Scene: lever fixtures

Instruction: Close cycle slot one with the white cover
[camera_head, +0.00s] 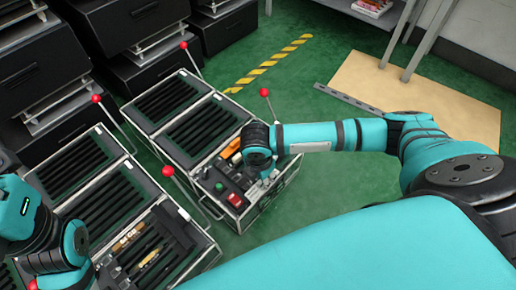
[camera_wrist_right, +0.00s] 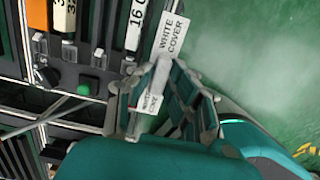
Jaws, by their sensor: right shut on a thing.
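The white cover (camera_wrist_right: 172,38) carries a printed label reading "WHITE COVER" in the right wrist view. A second, partly hidden label (camera_wrist_right: 150,103) shows between the fingers. My right gripper (camera_wrist_right: 163,82) is shut on the cover, beside a dark panel with labelled parts. In the head view my right gripper (camera_head: 268,174) is over the right end of the middle fixture, and the arm hides much of it. Cycle slot one cannot be picked out. My left arm is at the lower left of the head view; its fingers are not visible.
The middle fixture (camera_head: 208,98) has a red button (camera_head: 235,199), an orange part (camera_head: 233,149) and red-knobbed levers around it. A green button (camera_wrist_right: 84,88) is near the gripper. Another dark slotted fixture (camera_head: 95,205) lies left. Green floor is open to the right.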

